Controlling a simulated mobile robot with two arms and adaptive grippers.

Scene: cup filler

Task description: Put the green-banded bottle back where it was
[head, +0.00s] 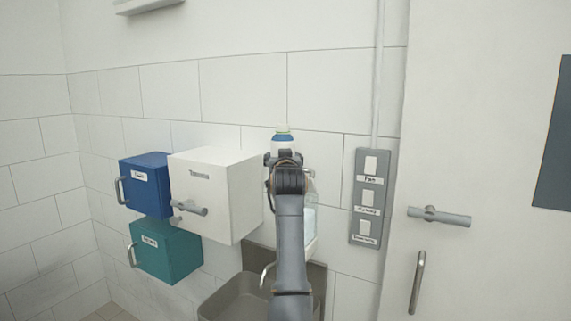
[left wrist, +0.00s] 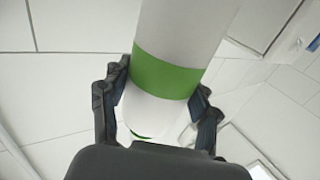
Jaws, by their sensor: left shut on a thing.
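The green-banded bottle (left wrist: 178,42) is pale grey-white with a wide green band, and it fills the middle of the left wrist view. My left gripper (left wrist: 158,105) is shut on it, with one finger on each side near the green band. In the head view my left gripper (head: 284,160) is in front of the tiled wall, right of the white cabinet. A white and blue top with a thin green ring (head: 283,138) shows just above it. The arm hides what is below. My right gripper is in neither view.
A white cabinet (head: 212,185), a blue box (head: 146,185) and a teal box (head: 166,252) with handles hang at the left. A basin (head: 235,295) is below, partly behind my arm. A switch panel (head: 369,198) and a door (head: 480,120) with a handle (head: 440,216) are at the right.

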